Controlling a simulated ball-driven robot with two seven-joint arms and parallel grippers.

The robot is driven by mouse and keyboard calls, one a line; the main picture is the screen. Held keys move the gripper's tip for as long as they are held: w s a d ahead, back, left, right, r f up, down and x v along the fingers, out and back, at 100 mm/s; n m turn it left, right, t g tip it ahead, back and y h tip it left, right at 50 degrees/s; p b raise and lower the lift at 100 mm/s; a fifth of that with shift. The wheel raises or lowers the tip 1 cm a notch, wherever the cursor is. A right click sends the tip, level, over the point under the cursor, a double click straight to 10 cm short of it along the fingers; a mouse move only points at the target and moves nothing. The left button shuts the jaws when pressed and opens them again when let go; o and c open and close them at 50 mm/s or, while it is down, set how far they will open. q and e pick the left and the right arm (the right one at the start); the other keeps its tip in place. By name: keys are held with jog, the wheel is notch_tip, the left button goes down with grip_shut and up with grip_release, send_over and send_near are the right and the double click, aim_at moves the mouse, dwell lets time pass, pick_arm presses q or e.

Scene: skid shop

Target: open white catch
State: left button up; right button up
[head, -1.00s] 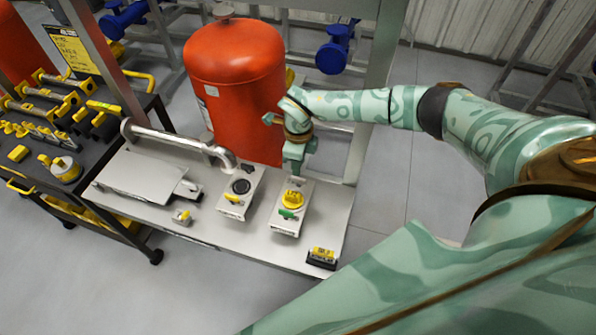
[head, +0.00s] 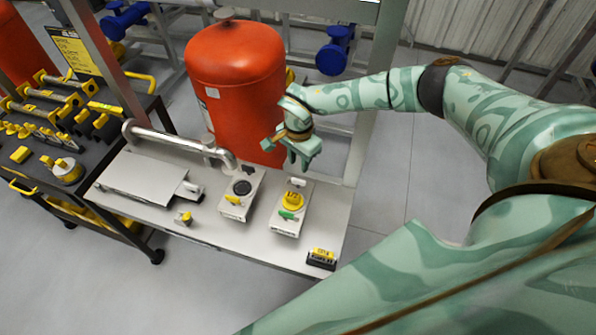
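My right gripper (head: 298,162) hangs above the back end of a pale box (head: 287,226) with a yellow knob (head: 292,201) and a green lever (head: 286,214). Its fingers point down, look parted and hold nothing. A small white piece, possibly the white catch (head: 297,182), sits on that box behind the knob, just below the fingers and apart from them. Another small whitish fitting (head: 193,190) is at the right edge of a flat grey cover (head: 145,180); I cannot tell which one is the catch. My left gripper is out of view.
The grey bench (head: 255,243) also bears a box with a black dial (head: 241,187), a small yellow-handled part (head: 184,218), a yellow-black block (head: 322,257) and a metal pipe (head: 175,141). A red tank (head: 240,85) stands close behind my gripper. A tool cart (head: 75,205) is at left.

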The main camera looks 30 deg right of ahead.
jog(key=shift+n, duration=0.4)
jog(key=shift+r+n, duration=0.25)
jog(key=shift+n, duration=0.45)
jog(key=n, duration=0.2)
jog(key=shift+r+n, duration=0.15)
jog(key=shift+n, duration=0.15)
jog(key=shift+a, duration=0.15)
